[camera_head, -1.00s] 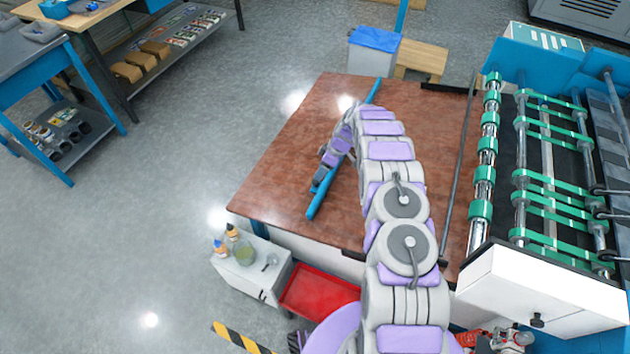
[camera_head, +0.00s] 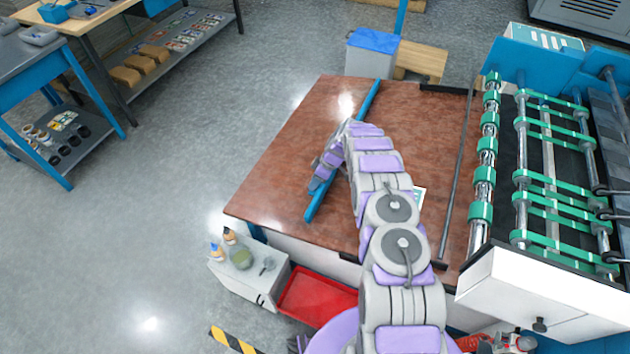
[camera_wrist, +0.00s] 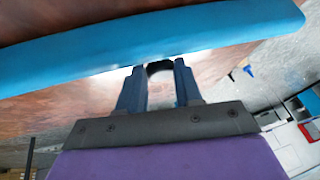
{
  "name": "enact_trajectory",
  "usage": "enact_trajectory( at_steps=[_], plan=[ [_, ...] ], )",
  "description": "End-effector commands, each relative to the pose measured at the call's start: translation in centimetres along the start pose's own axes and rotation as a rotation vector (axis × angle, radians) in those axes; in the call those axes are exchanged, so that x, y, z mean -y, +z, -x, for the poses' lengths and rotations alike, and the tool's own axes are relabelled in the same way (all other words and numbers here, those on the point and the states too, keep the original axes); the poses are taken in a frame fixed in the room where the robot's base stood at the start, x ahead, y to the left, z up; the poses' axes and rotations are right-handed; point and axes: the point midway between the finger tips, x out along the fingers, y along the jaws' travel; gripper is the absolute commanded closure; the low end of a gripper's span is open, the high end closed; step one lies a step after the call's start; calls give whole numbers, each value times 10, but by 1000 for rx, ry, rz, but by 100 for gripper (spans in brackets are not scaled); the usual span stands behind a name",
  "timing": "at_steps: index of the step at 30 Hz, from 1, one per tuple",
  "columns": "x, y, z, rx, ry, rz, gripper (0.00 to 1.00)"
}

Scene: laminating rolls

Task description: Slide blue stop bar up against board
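The blue stop bar (camera_head: 367,102) lies slantwise across the brown table; my arm hides part of its middle. In the wrist view, the bar (camera_wrist: 150,38) crosses just beyond my fingertips. My gripper (camera_wrist: 158,68) has its two dark blue fingers apart with nothing held between them. The fingertips are close to the bar's near side; I cannot tell whether they touch it. In the head view, my gripper (camera_head: 318,184) is low at the bar's left side, near its lower end. A small pale corner (camera_head: 419,194) shows right of my arm, perhaps the board, mostly hidden.
The brown table (camera_head: 275,165) is clear left of the bar. A dark rod (camera_head: 458,165) runs along its right side beside the roller machine (camera_head: 484,177). A red tray (camera_head: 315,296) and a white cabinet (camera_head: 240,277) with bottles stand below the front edge.

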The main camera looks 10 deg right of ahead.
Motion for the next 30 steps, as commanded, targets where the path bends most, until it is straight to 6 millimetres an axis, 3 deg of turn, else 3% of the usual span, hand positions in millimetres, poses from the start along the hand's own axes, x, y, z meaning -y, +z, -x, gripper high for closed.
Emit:
enact_trajectory(
  at_steps=[9,20,23,30],
  plan=[
    [-2,0,1,2,8,-2,100],
    [-1,4,4,2,8,-2,100],
    [1,18,16,2,8,-6,100],
    [12,75,54,1,8,-9,100]
  ],
)
